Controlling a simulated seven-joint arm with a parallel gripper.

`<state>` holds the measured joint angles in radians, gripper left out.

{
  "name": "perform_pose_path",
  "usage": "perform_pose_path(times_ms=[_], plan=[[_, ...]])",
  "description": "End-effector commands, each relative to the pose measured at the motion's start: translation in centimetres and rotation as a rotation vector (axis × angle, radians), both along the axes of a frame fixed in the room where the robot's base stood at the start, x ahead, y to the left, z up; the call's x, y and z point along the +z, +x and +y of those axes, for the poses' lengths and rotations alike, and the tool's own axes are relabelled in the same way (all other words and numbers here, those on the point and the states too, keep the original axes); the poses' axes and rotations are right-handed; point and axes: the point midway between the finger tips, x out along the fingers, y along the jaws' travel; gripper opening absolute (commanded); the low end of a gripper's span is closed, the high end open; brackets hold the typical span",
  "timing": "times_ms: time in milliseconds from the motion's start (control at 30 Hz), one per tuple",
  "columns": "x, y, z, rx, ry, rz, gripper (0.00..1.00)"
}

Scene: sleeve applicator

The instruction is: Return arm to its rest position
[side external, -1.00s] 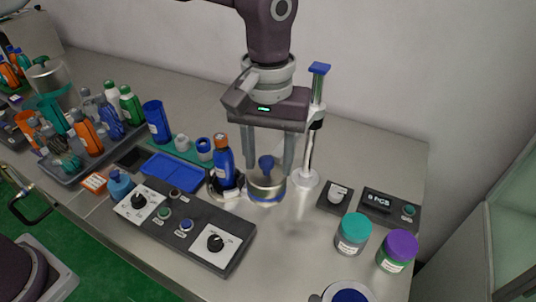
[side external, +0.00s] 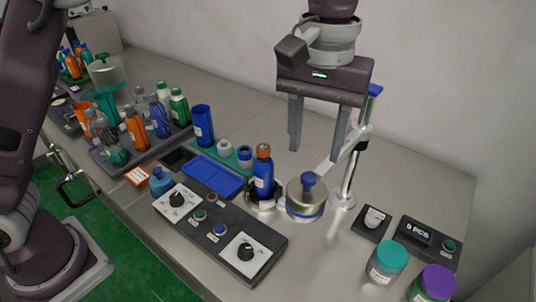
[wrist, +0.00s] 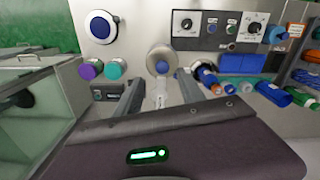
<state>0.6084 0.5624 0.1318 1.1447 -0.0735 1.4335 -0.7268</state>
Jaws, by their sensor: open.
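My gripper (side external: 316,160) is open and empty, raised above the bench, with its fingers pointing down. The sleeve applicator's metal head (side external: 305,205) with a blue knob stands below and slightly in front of it. A blue bottle with an orange cap (side external: 264,172) stands upright left of the head in a dark holder. In the wrist view the round head (wrist: 160,60) shows beyond the gap between my open fingers (wrist: 162,88), apart from them.
A control panel (side external: 222,228) with knobs lies in front. Trays of bottles (side external: 135,150) stand at left. A teal-lidded jar (side external: 387,262), a purple-lidded jar (side external: 433,284) and a counter display (side external: 418,233) are at right. A wall is behind; the air around my gripper looks clear.

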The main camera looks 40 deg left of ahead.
Motion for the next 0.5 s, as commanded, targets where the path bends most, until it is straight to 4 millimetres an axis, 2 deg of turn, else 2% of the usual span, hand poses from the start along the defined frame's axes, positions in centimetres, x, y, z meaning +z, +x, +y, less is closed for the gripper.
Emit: perform_pose_path(times_ms=[67, 133, 200, 267, 300, 400, 500], plan=[[1.3, -0.3, 1.6, 0.0, -0.015, -0.017, 0.46], [3.6, -1.3, 4.9, -0.011, -0.045, -0.059, 0.46], [5.8, -3.6, 9.2, -0.036, -0.072, -0.121, 0.46], [7.0, -6.4, 12.8, -0.065, -0.083, -0.186, 0.46], [7.2, -8.4, 14.9, -0.086, -0.082, -0.231, 0.46], [6.4, -13.7, 18.8, -0.139, -0.055, -0.338, 0.46], [4.3, -17.9, 21.0, -0.183, -0.004, -0.42, 0.46]])
